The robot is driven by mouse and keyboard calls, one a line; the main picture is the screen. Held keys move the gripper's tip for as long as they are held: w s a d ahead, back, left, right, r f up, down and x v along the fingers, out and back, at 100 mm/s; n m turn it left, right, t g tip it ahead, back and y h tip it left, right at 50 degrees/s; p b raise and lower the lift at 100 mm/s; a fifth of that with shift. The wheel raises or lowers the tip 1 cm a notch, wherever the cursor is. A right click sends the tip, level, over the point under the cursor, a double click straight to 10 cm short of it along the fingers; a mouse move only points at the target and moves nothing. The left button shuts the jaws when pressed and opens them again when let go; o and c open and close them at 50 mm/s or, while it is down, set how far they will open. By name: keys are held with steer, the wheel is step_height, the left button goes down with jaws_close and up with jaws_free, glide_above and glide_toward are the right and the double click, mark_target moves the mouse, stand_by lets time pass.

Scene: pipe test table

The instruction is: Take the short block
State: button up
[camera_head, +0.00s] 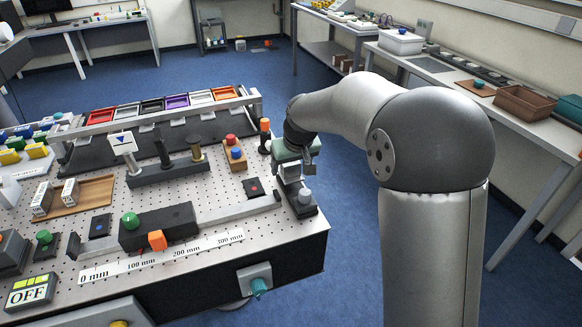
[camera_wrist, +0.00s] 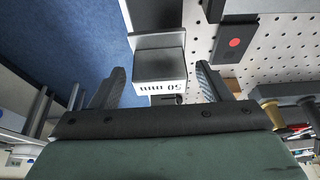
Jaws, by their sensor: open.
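A short block (camera_wrist: 160,68) with a dark top and a pale face marked "50 mm" shows in the wrist view, the marking upside down. My gripper (camera_wrist: 160,80) is open, with one finger on each side of the block and visible gaps between. In the head view my gripper (camera_head: 298,167) is low over the table's right corner, at a dark stand (camera_head: 302,208) with a grey knob. There my fingers and wrist partly hide the block, and its outline is hard to make out. I cannot tell how deep the fingers reach along it.
A black block with a green knob (camera_head: 130,221) sits by the millimetre scale (camera_head: 160,258). A wooden tray (camera_head: 95,193) holds two pale blocks at left. A red button (camera_head: 254,187) and an orange-topped post (camera_head: 265,130) stand near my gripper. The blue floor (camera_head: 345,250) is clear at right.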

steer(key=c, duration=1.2)
